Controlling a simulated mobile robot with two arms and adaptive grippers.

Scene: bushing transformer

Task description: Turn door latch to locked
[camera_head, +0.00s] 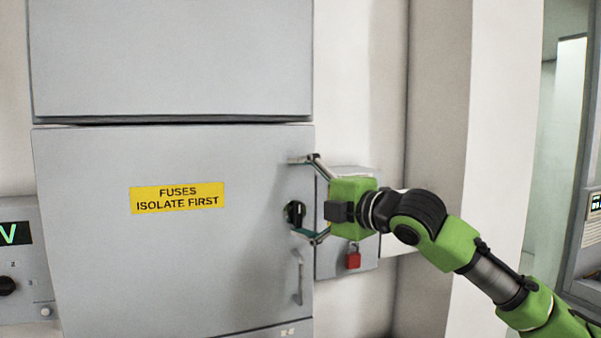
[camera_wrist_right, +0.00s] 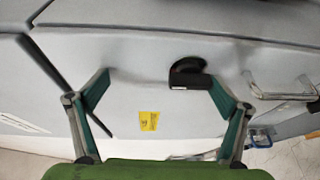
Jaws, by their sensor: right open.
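The door latch (camera_head: 295,213) is a small black knob at the right edge of the grey cabinet door (camera_head: 110,255). In the right wrist view the latch (camera_wrist_right: 188,73) is a dark round base with a short black bar. My right gripper (camera_head: 300,199) is open in front of the door, one finger above the latch and one near its lower side. In the right wrist view its fingers (camera_wrist_right: 158,84) are spread wide; the latch lies close to the right finger, and I cannot tell if they touch. My left gripper is not in view.
A door handle (camera_head: 299,278) sticks out below the latch; it also shows in the right wrist view (camera_wrist_right: 283,88). A grey box with a red padlock (camera_head: 353,260) is behind my right gripper. A yellow fuse label (camera_head: 177,197) is on the door. A dial panel (camera_head: 20,270) stands left.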

